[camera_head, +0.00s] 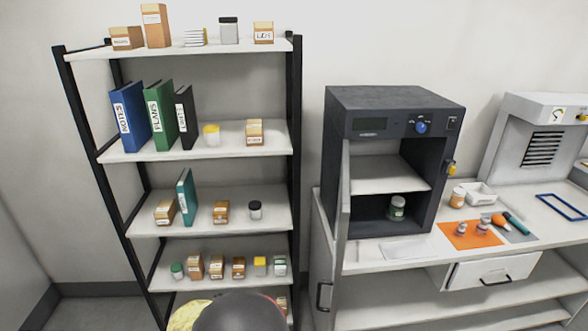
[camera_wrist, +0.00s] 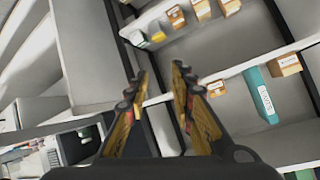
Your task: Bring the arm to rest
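My gripper (camera_wrist: 160,75) shows in the wrist view with its two fingers apart and nothing between them. It is open and empty, pointing toward the shelf unit. In the head view, a dark rounded part of my arm and a yellow patch show at the bottom centre, in front of the lowest shelf. The fingertips cannot be made out in the head view. The shelf unit (camera_head: 200,145) stands at the left, with boxes, binders and jars on its shelves.
A dark cabinet (camera_head: 390,100) with its door open stands on the bench right of the shelves, with a green jar (camera_head: 397,208) inside. An orange mat (camera_head: 455,240) with small bottles lies on the bench. A drawer (camera_head: 490,272) is under it. A grey machine (camera_head: 540,140) stands at far right.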

